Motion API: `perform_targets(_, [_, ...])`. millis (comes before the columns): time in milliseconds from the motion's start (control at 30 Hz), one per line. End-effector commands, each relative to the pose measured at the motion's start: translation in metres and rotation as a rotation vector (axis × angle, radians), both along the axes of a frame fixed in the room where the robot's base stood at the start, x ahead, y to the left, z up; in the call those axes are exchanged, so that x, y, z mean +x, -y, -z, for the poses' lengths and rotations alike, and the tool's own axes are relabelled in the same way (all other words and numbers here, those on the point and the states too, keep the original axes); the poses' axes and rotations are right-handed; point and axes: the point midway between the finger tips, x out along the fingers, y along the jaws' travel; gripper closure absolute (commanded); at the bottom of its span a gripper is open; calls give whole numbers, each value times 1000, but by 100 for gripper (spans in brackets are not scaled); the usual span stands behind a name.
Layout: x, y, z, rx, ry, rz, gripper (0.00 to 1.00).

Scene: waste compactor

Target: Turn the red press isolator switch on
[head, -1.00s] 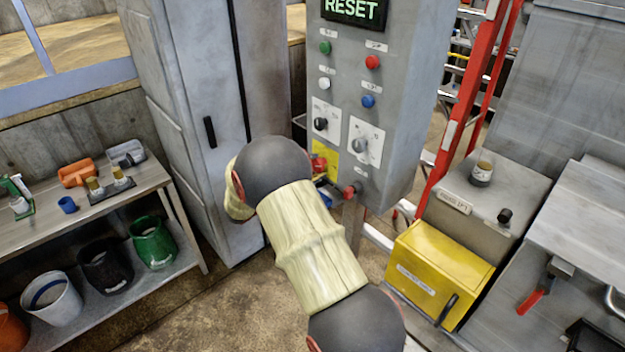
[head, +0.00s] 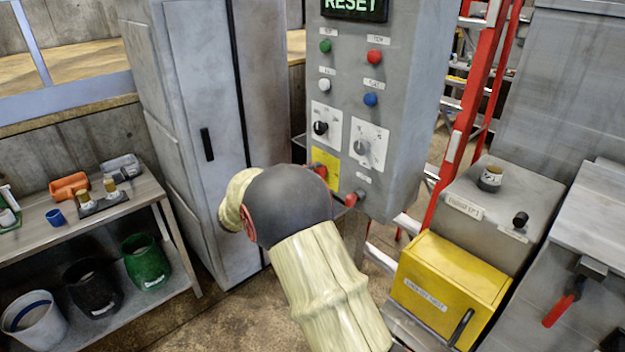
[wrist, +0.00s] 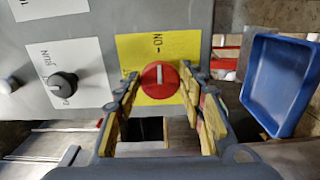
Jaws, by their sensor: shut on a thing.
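The red isolator switch (wrist: 160,80) is a round red knob with a white mark, on a yellow plate (wrist: 146,48) of the grey control panel. In the wrist view the white mark runs up and down, in line with the "ON" lettering above it. My gripper (wrist: 160,92) has its yellow-padded fingers on either side of the knob and is shut on it. In the head view the yellow plate (head: 325,160) and a bit of the red switch (head: 320,171) show past my wrist, which hides the gripper.
A grey cabinet (head: 200,120) stands left, and a yellow box (head: 450,285) and red ladder (head: 465,110) right. A blue tray (wrist: 280,85) shows in the wrist view.

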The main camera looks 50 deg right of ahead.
Motion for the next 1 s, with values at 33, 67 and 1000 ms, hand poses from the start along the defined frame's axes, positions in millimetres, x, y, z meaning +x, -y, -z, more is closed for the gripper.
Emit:
perform_targets(33, [0, 0, 1, 2, 0, 1, 85])
perform_targets(67, [0, 0, 1, 2, 0, 1, 85])
perform_targets(1000, [2, -9, 0, 0, 0, -1, 42])
